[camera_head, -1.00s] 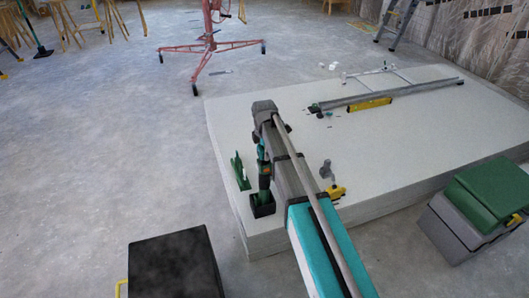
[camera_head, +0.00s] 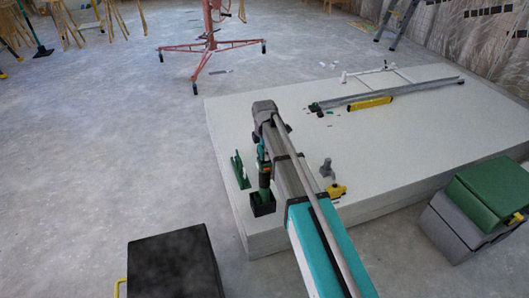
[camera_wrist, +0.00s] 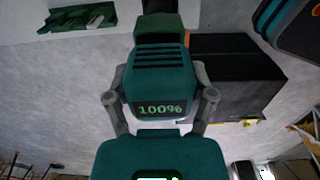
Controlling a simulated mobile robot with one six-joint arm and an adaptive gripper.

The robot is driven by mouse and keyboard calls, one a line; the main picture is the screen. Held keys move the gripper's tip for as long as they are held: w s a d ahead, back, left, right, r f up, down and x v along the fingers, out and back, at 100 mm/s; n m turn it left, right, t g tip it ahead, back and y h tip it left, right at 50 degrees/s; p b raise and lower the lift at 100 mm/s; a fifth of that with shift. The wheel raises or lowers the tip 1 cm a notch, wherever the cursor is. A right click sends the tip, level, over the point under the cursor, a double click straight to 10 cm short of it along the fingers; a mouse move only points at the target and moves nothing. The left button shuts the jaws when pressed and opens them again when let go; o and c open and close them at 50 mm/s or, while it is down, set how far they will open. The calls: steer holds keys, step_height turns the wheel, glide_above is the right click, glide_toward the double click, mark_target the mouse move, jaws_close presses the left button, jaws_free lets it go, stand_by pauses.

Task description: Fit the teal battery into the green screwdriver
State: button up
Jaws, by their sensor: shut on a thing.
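The teal battery (camera_wrist: 160,85), with a lit "100%" readout and dark ribs, fills the middle of the wrist view. My gripper (camera_wrist: 161,104) is shut on it, one grey finger on each side. The green screwdriver (camera_wrist: 158,38) shows just beyond the battery in the wrist view; the two overlap there, and I cannot tell whether the battery is seated in it. In the head view the screwdriver (camera_head: 264,172) stands upright in a black holder (camera_head: 262,211) at the near left corner of the white platform. My arm partly hides the gripper and battery there.
A green rack (camera_head: 240,169) stands beside the holder, and it also shows in the wrist view (camera_wrist: 80,18). A black case (camera_head: 175,268) is on the floor at the front. A yellow tool (camera_head: 337,191) lies right of my arm. The platform's (camera_head: 420,145) right side is mostly clear.

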steer(key=shift+f+b, duration=0.55)
steer(key=shift+f, duration=0.1)
stand_by(0.5)
stand_by(0.4)
steer(key=o, duration=1.2)
steer(key=shift+r, duration=0.25)
